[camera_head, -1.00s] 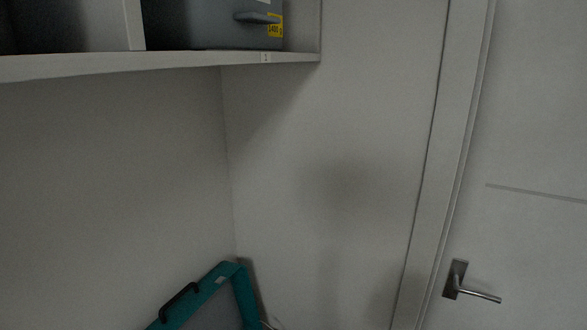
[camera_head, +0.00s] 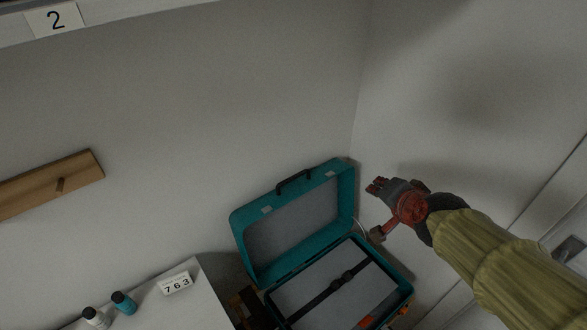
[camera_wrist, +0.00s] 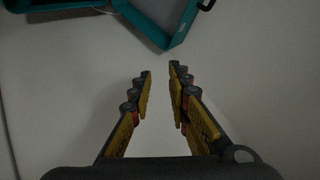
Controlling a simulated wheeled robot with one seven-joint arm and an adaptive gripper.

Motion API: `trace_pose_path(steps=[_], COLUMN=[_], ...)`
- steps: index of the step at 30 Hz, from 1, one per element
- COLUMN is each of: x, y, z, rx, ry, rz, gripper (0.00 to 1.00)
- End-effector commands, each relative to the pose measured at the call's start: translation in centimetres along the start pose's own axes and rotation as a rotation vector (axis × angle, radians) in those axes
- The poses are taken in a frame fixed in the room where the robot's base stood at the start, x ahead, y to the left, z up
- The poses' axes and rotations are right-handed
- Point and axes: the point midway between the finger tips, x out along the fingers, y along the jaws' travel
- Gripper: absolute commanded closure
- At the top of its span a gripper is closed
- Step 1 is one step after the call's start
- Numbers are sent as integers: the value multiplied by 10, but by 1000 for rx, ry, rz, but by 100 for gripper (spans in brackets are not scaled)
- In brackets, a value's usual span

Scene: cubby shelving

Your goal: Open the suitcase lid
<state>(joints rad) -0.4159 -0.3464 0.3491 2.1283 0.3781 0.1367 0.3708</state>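A teal suitcase stands in the corner in the head view, with its lid (camera_head: 295,225) raised and tilted back near the wall. The lid has a black handle (camera_head: 293,181) on its top edge and a grey lining. The suitcase base (camera_head: 335,287) shows a grey lining crossed by a dark strap. My gripper (camera_head: 378,210) is to the right of the lid in the picture, its fingers apart and empty. In the wrist view, my gripper (camera_wrist: 161,69) has a gap between its fingertips, and part of the teal suitcase (camera_wrist: 181,38) shows beyond them, apart from them.
A white surface (camera_head: 215,292) at lower left holds two small bottles (camera_head: 108,310) and a "763" block (camera_head: 176,283). A wooden rack (camera_head: 50,184) is on the wall. A shelf edge (camera_head: 110,18) crosses the top left. A door handle (camera_head: 569,248) is at right.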

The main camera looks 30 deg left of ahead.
Motion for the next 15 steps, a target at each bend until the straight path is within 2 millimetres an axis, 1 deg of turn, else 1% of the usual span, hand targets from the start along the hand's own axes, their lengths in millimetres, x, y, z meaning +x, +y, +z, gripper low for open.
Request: trace_pose_path(steps=[1, 3, 6, 8, 10, 12, 14, 15], x=[19, 44, 77, 96, 116, 133, 146, 153], y=[-24, -51, -84, -100, -117, -130, -139, -143], z=[3, 7, 19, 30, 44, 63, 79, 91], rx=[40, 109, 204, 259, 322, 380, 427, 456], ry=[5, 31, 69, 94, 127, 160, 194, 217], rz=[-23, -57, -96, -114, -135, -151, -166, -175], gripper=[82, 82, 82, 82, 82, 82, 82, 82])
